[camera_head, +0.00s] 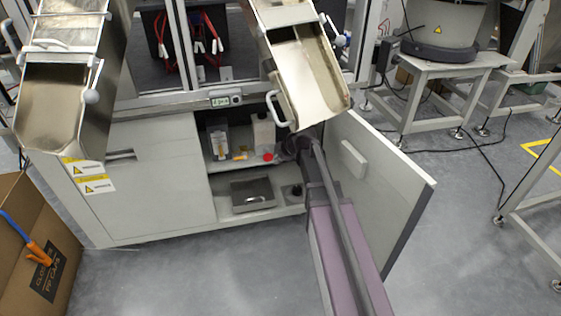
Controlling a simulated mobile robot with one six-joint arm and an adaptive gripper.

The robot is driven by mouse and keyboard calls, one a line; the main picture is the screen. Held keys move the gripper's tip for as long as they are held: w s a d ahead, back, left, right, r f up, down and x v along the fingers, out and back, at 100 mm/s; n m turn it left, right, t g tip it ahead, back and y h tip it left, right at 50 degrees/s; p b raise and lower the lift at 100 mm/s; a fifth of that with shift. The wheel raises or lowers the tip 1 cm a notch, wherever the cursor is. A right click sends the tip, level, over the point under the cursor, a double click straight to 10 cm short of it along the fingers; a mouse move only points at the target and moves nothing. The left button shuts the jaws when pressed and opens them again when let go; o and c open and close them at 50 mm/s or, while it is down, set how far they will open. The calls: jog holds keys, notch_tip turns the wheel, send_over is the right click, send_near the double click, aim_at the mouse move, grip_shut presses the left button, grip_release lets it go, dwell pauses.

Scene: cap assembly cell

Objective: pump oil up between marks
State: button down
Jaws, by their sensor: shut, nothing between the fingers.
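The cabinet under the machine stands open, and its upper shelf (228,165) holds small equipment. On it, a clear-and-white container (218,142) stands at the left with a little yellow at its base. A whitish bottle-like container (264,133) stands at the right, with a red round part (268,157) low in front of it. I cannot make out an oil level or marks at this size. My gripper (284,150) is at the right side of the opening, close to the red part and mostly hidden by my arm. It is shut; contact cannot be told.
The open cabinet door (370,185) stands just right of my arm. A metal chute (308,80) hangs above the opening. A square metal box (252,194) sits on the cabinet floor. A cardboard box (25,265) is at the lower left. The floor in front is clear.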

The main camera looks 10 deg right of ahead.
aim_at(269, 154)
jog(key=w+a+f+b, duration=0.1)
jog(key=w+f+b, duration=0.3)
jog(key=w, duration=0.2)
jog(key=shift+w+a+f, duration=0.25)
jog(key=shift+f, duration=0.1)
dwell(0.5)
jog(key=shift+w, duration=1.35)
